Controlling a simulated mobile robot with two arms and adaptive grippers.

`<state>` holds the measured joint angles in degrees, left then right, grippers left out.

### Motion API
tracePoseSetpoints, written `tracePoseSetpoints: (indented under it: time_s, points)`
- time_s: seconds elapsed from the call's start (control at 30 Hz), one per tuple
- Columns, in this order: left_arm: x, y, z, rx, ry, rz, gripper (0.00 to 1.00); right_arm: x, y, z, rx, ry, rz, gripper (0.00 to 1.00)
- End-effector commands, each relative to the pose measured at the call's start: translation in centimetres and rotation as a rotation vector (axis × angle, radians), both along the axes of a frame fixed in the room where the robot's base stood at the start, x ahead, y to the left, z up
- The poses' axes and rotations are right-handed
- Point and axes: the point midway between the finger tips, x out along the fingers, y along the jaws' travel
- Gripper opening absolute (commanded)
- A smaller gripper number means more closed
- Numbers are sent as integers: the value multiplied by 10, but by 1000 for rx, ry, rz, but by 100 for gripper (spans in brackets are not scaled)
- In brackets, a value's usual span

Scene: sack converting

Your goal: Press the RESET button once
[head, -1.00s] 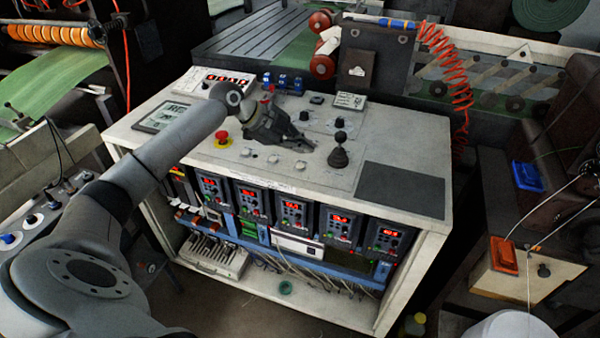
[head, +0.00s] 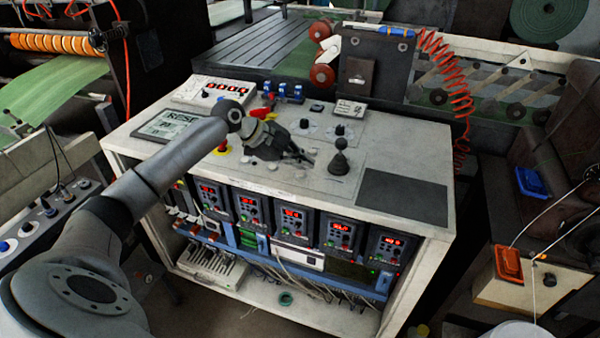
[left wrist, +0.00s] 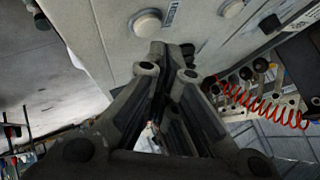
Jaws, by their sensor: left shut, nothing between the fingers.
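The control desk (head: 405,197) has a sloping panel with several small pale round buttons, one of them (head: 246,159) left of my left gripper (head: 308,160). A small screen (head: 178,127) at the panel's left shows large letters starting "RESE". I cannot read which button is RESET. My left gripper is shut and empty, low over the panel, left of a black joystick (head: 339,160). In the left wrist view the closed fingers (left wrist: 168,60) point at the panel beside a white round button (left wrist: 146,22); another white button (left wrist: 232,8) is at the upper right. I cannot tell whether the fingertips touch anything.
A red emergency stop (head: 221,149) is partly hidden behind my left arm. Black knobs (head: 304,123) stand behind the gripper. A dark mat (head: 402,197) covers the right of the desktop. A red coiled hose (head: 450,85) hangs behind the desk.

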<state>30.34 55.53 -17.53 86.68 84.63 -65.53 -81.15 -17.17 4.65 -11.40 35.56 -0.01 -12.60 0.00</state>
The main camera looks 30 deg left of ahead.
Motion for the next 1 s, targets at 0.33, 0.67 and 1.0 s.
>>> tracePoseSetpoints:
  time_s: [0.33, 0.67, 1.0]
  points:
    - [0, 0, 0, 0, 0, 0, 0, 0, 3, 0, 4, 0, -1, 40]
    - [0, 0, -1, 0, 0, 0, 0, 0, 3, -1, 4, 1, 0, 40]
    - [0, 0, -8, 0, 0, 0, 0, -1, 3, -5, 4, 1, 0, 40]
